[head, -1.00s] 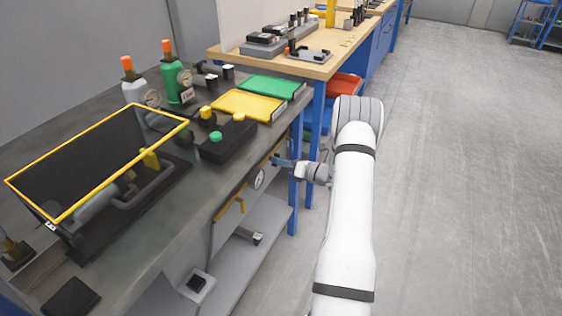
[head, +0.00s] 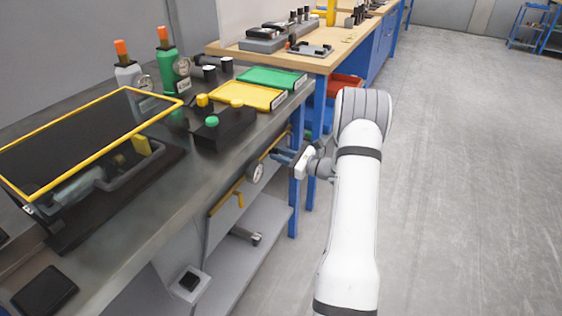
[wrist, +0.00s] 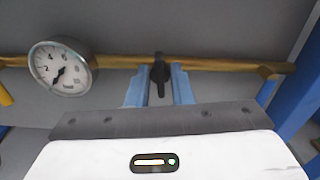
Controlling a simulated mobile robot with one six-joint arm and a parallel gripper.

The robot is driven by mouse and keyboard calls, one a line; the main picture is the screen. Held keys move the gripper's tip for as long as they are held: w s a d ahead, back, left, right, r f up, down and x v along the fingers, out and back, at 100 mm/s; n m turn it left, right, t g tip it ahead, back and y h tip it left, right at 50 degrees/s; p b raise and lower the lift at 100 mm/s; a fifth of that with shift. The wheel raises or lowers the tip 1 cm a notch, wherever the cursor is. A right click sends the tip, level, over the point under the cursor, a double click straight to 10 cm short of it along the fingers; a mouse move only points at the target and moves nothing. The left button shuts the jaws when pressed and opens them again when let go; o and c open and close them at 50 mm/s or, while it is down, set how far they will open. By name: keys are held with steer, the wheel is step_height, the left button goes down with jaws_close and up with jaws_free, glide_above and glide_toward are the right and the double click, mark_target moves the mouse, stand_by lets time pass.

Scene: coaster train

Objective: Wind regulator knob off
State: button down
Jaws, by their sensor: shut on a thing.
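The regulator knob (wrist: 159,73) is a dark, narrow, upright piece on a brass pipe (wrist: 215,64). It stands between the two blue fingers of my gripper (wrist: 160,84) in the wrist view, and the gripper is shut on it. In the head view my gripper (head: 280,156) reaches the pipe below the bench's front edge, and the knob cannot be made out there. A round white gauge (wrist: 62,68) with a dark needle sits on the pipe, left of the knob. The gauge also shows in the head view (head: 257,173).
The dark bench (head: 190,190) overhangs the pipe. A yellow lever (head: 226,201) is left of the gauge. A blue bench leg (wrist: 303,85) stands close on the right. A grey lower shelf (head: 250,265) lies below. Open floor (head: 470,180) is to the right.

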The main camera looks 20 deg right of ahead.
steer(key=n+b, duration=1.6)
steer(key=b, duration=0.3)
steer(key=shift+b, duration=0.4)
steer(key=shift+n, duration=0.4)
steer(key=c, duration=1.3)
jaws_free()
steer(key=p+v, duration=0.2)
steer(key=v, duration=0.5)
steer(key=shift+s+d, duration=0.25)
steer(key=shift+s, duration=0.1)
